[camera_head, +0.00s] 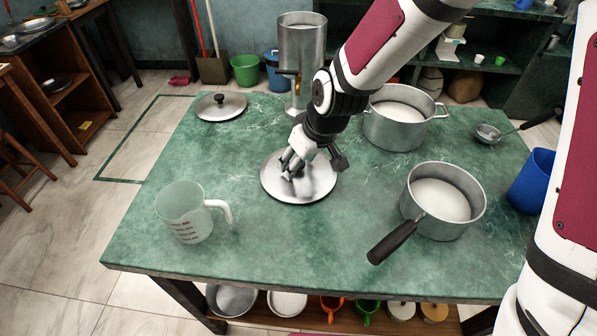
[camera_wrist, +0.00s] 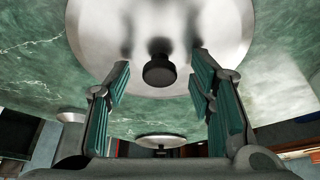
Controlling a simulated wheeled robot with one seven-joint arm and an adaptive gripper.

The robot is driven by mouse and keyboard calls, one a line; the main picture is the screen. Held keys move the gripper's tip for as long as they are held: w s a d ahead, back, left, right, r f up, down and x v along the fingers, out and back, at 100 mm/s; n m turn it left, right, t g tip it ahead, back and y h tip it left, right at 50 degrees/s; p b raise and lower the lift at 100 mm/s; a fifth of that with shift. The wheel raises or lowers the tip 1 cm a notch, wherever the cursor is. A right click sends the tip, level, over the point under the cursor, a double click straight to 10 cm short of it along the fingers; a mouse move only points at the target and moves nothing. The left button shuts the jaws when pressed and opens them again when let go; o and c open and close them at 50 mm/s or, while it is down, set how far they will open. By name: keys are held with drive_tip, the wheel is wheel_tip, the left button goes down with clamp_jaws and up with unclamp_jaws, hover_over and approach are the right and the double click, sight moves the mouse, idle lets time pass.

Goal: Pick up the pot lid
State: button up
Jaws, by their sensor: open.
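A round silver pot lid (camera_head: 312,188) lies flat on the green marbled table, near its middle. My gripper (camera_head: 292,168) is over this lid, pointing down. In the wrist view the lid (camera_wrist: 110,30) fills the top, and its dark round knob (camera_wrist: 159,71) shows between my two fingers (camera_wrist: 158,92). The fingers are apart and the knob is not gripped. A second, smaller-looking lid (camera_head: 210,112) with a dark knob lies at the back left of the table, and it also shows far off in the wrist view (camera_wrist: 150,137).
A measuring jug (camera_head: 183,215) stands at front left. A metal dispenser (camera_head: 302,45) stands at the back. A two-handled pot (camera_head: 393,130), a saucepan (camera_head: 418,208) with its handle toward the front, a ladle (camera_head: 489,132) and a blue cup (camera_head: 531,182) are to the right. The front middle is clear.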

sight(301, 175)
clamp_jaws()
idle(0.4)
drive_tip(key=shift+r+p, duration=1.05)
drive_tip(key=shift+r, duration=0.25)
drive_tip(key=shift+s+d+r+p, duration=0.2)
drive_tip(key=shift+s+r+p, duration=0.35)
drive_tip(key=shift+r+p, duration=0.1)
drive_tip(key=s+d+p, duration=0.1)
drive_tip(key=s+p, duration=0.2)
drive_tip(key=s, duration=0.1)
drive_tip(key=s+d+p, duration=0.2)
drive_tip(key=s+p, duration=0.1)
drive_tip(key=s, duration=0.2)
drive_tip(key=s+d+r+p, duration=0.1)
drive_tip(key=s+p, duration=0.1)
drive_tip(key=s, duration=0.3)
drive_tip(key=shift+d+r+p, duration=0.1)
drive_tip(key=shift+d+p, duration=0.05)
drive_tip(key=shift+p, duration=0.25)
drive_tip(key=shift+r, duration=0.1)
